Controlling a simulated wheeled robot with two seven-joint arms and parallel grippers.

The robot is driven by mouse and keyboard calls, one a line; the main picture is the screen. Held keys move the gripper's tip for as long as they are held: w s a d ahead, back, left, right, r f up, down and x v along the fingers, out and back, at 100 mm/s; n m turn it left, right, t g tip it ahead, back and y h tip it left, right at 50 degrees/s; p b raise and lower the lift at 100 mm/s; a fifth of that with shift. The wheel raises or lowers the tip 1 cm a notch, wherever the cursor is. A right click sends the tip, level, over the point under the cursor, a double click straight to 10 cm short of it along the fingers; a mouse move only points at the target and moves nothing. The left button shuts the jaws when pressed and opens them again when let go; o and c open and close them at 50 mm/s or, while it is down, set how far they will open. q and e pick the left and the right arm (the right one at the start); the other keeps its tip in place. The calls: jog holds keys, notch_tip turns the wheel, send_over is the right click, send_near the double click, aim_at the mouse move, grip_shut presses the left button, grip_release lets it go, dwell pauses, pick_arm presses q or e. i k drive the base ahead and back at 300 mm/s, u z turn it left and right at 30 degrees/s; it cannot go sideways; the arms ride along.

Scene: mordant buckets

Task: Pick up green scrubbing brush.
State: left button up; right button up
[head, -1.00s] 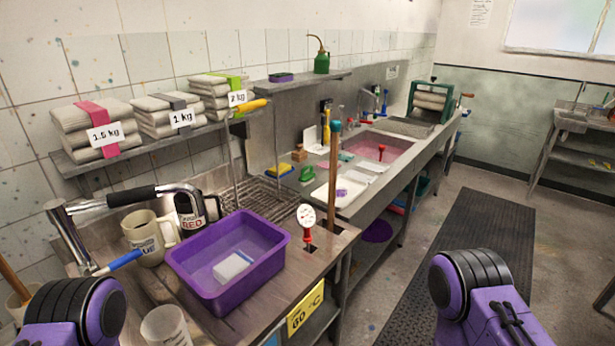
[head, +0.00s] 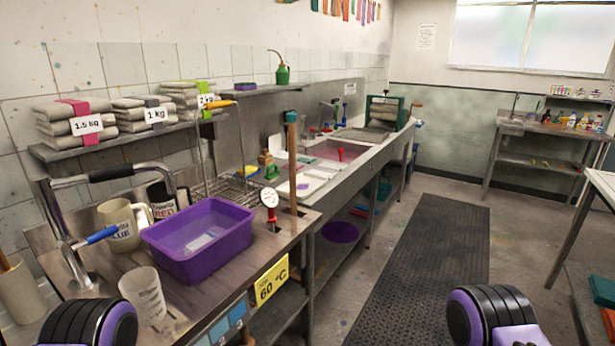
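A small green object (head: 271,173), which looks like the green scrubbing brush, lies on the counter between the wire rack and the white tray. It is small in the head view, so its bristles cannot be made out. Neither gripper shows. Only my purple and black arm parts appear at the bottom left and bottom right edges, well short of the green object.
A purple tub (head: 198,262) stands on the near counter, with mugs and a curved black-gripped handle (head: 110,173) beside it. A wooden pole (head: 292,165) and a red-stemmed dial (head: 270,205) stand near the green object. The floor mat (head: 425,270) is clear.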

aim_at(274, 176)
jog(key=z, duration=1.3)
jog(key=i, duration=5.65)
jog(key=u, duration=4.75)
